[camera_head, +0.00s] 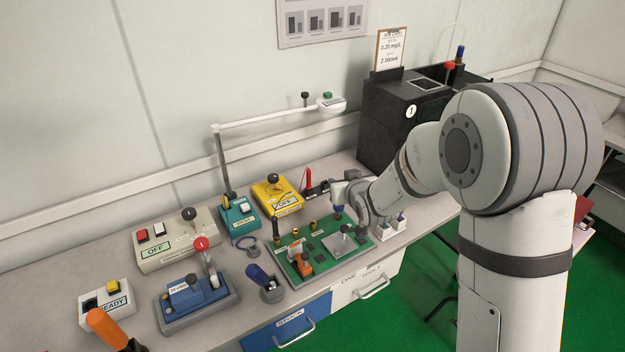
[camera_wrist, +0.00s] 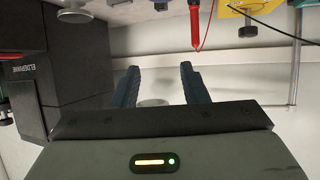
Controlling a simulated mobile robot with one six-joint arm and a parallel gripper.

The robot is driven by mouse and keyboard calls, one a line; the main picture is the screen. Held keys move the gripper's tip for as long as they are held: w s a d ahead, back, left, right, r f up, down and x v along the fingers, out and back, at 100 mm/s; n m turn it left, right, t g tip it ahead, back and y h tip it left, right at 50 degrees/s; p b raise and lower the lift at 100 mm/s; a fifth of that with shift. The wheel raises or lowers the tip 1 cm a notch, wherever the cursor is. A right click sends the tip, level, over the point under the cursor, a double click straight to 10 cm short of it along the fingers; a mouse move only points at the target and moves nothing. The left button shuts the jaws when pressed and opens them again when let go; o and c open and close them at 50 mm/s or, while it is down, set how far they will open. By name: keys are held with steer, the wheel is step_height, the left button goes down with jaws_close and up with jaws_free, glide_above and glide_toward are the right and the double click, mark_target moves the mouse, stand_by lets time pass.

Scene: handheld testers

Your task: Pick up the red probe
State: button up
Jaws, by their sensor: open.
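The red probe (camera_head: 308,179) stands upright behind the green board, just right of the yellow tester. In the wrist view the red probe (camera_wrist: 195,25) hangs in from the top edge, tip down in the picture, with a thin red lead beside it. My gripper (camera_head: 338,207) is over the back right part of the green board, to the right of and nearer than the probe. In the wrist view my gripper's two dark fingers (camera_wrist: 160,88) are spread apart with nothing between them. The probe is beyond the right fingertip, apart from it.
The yellow tester (camera_head: 270,199) and teal box (camera_head: 238,222) stand left of the probe. The green board (camera_head: 330,275) carries small parts and fixtures in front. A tall black cabinet (camera_head: 385,130) stands at the right. A lamp arm (camera_head: 270,117) spans behind, above the bench.

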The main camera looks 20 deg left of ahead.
steer(key=n+y, duration=0.1)
steer(key=y, duration=0.1)
glide_toward(310, 176)
steer(key=shift+t, duration=0.3)
steer(key=x, duration=0.8)
steer(key=shift+a+f, duration=0.25)
steer(key=shift+c, duration=0.4)
jaws_close()
